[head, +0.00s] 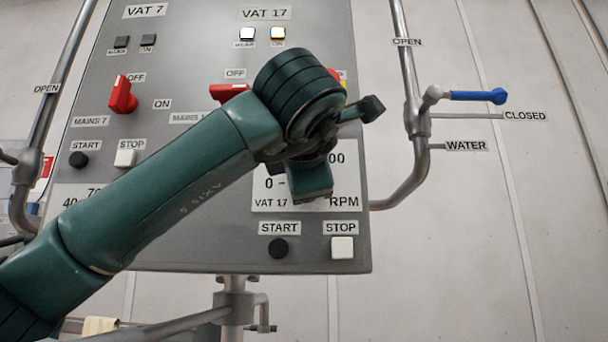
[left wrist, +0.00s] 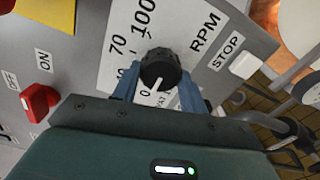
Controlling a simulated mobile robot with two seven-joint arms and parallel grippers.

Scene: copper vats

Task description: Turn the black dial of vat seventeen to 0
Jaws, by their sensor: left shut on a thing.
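The black dial (left wrist: 160,66) of vat seventeen sits on a white RPM scale plate (left wrist: 118,48) in the left wrist view. Its white pointer line points down-left, close to the 0 mark; I cannot tell whether it is exactly on it. My left gripper (left wrist: 158,88) is shut on the dial, one blue finger on each side. In the head view my left arm and gripper (head: 310,182) cover the dial, and part of the VAT 17 scale plate (head: 342,180) shows around them. My right gripper is in neither view.
Below the plate on the panel (head: 200,235) are a black START button (head: 278,248) and a white STOP button (head: 342,247). A red mains switch (head: 228,92) is partly behind my arm. A blue-handled water valve (head: 478,96) stands to the right.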

